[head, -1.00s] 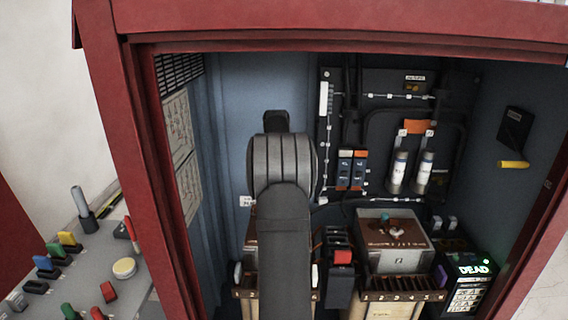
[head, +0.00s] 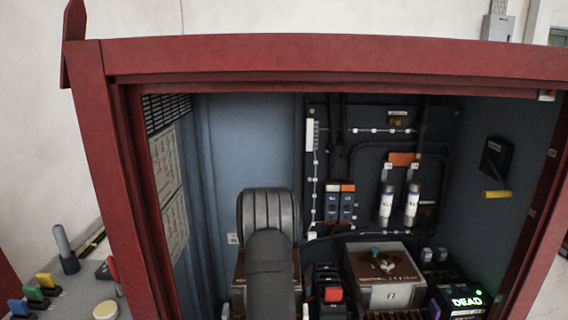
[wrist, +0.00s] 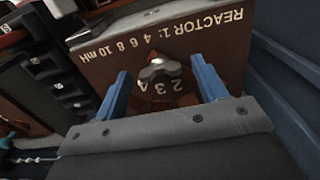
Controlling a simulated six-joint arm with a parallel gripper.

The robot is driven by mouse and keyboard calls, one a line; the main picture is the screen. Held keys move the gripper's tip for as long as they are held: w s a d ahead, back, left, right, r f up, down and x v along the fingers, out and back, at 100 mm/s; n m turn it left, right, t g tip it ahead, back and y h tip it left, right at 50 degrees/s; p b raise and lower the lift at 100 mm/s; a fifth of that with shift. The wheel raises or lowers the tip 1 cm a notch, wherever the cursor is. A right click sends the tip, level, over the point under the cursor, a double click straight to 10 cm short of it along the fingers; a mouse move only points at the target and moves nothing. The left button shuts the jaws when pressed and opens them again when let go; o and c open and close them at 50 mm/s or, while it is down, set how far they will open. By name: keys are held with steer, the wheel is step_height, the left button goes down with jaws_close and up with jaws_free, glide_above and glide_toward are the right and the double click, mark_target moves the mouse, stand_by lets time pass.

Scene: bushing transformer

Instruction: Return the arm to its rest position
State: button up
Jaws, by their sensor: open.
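My gripper (wrist: 160,66) shows in the wrist view with its two blue fingers spread apart and nothing clamped between them. It faces a brown panel (wrist: 205,45) printed "REACTOR 1: 4 6 8 10 mH". A metal selector knob (wrist: 160,72) on that panel appears between the fingertips; I cannot tell how far beyond them it lies. In the head view my dark arm reaches into the red-framed cabinet (head: 320,55) at left of centre. It hides the gripper and most of the brown box (head: 240,272) behind it.
A second brown-topped box (head: 383,262) stands right of my arm, with a red-topped black switch (head: 333,294) between. White cylinders (head: 386,204) hang on the back wall. A green "DEAD" display (head: 466,301) sits at right. A control panel (head: 75,285) with coloured handles lies outside, left.

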stand_by(0.5)
step_height(320, 180, up, 18)
step_height(320, 180, down, 18)
steer(key=shift+f+n, duration=0.1)
steer(key=shift+n, duration=0.2)
steer(key=shift+r+n, duration=0.3)
steer(key=shift+r, duration=0.05)
step_height(320, 180, up, 17)
steer(key=f+n, duration=0.3)
steer(key=n, duration=0.1)
steer(key=f+n+t+h, duration=0.1)
steer(key=f+n, duration=0.3)
steer(key=n, duration=0.1)
steer(key=f+n+h, duration=0.1)
steer(key=f+n, duration=0.3)
steer(key=n, duration=0.1)
steer(key=shift+w+d+t, duration=0.25)
steer(key=shift+t, duration=0.05)
step_height(320, 180, down, 3)
steer(key=n, duration=0.2)
steer(key=n+h, duration=0.1)
steer(key=n, duration=0.2)
steer(key=shift+s+a+f+t, duration=0.15)
steer(key=shift+t, duration=0.15)
